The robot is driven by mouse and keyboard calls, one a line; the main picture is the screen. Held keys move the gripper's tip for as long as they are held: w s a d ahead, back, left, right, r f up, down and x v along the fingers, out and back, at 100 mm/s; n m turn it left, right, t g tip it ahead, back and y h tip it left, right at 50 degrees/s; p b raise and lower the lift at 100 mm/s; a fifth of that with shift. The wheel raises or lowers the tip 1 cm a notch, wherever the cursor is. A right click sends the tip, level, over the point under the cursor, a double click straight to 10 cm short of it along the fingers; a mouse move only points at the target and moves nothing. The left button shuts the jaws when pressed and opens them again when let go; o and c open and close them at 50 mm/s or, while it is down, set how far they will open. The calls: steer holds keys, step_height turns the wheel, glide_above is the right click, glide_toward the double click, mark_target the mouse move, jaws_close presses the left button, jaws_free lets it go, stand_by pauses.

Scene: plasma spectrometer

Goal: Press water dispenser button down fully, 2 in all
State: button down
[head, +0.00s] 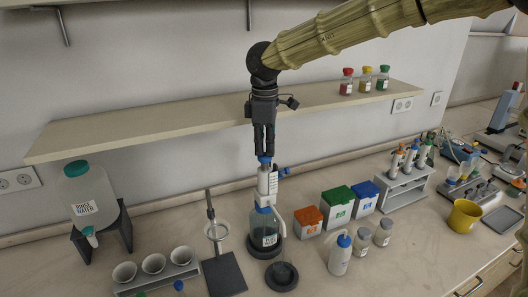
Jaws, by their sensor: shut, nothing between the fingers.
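The water dispenser (267,184) is a white upright pump body on a clear glass bottle (264,228), in the middle of the bench in the head view. Its blue top button (264,159) is at the upper end. My gripper (264,153) points straight down, fingers shut and empty, with the tips right at the blue button. I cannot tell whether the tips touch it or how far it is pressed. The fingertips partly cover the button.
A rinse water tank (85,190) stands at left, near a rack of white cups (153,263) and a ring stand (222,270). A wash bottle (340,256) and colored boxes (337,203) are at right. A wall shelf (200,121) runs behind my gripper.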

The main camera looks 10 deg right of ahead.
steer(key=shift+f+b, duration=0.45)
steer(key=shift+f, duration=1)
steer(key=shift+r, duration=0.25)
stand_by(0.5)
steer(key=shift+r+p, duration=2.3)
steer(key=shift+r, duration=0.6)
steer(key=shift+r+p, duration=1.6)
steer(key=shift+r, duration=0.9)
